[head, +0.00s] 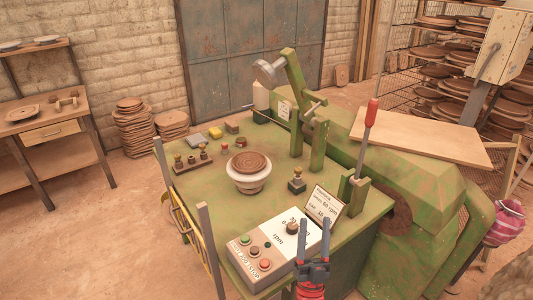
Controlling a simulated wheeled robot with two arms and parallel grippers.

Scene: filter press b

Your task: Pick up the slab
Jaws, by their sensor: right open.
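What looks like the slab (252,163) is a round, flat, brown disc. It lies on top of a round white mould (249,182) in the middle of the green machine table. My right gripper (314,240) is at the bottom of the head view, beside the control box at the table's front. Its two dark fingers are apart and nothing is between them. The slab is farther off, up and to the left of it, not touched. My left gripper is not in view.
The white control box (275,248) and an rpm sign (322,204) stand between my right gripper and the slab. A red-handled lever (368,130) rises at right. A green arm (295,85) stands behind the slab. Small blocks (215,132) and a peg rack (193,160) lie at left.

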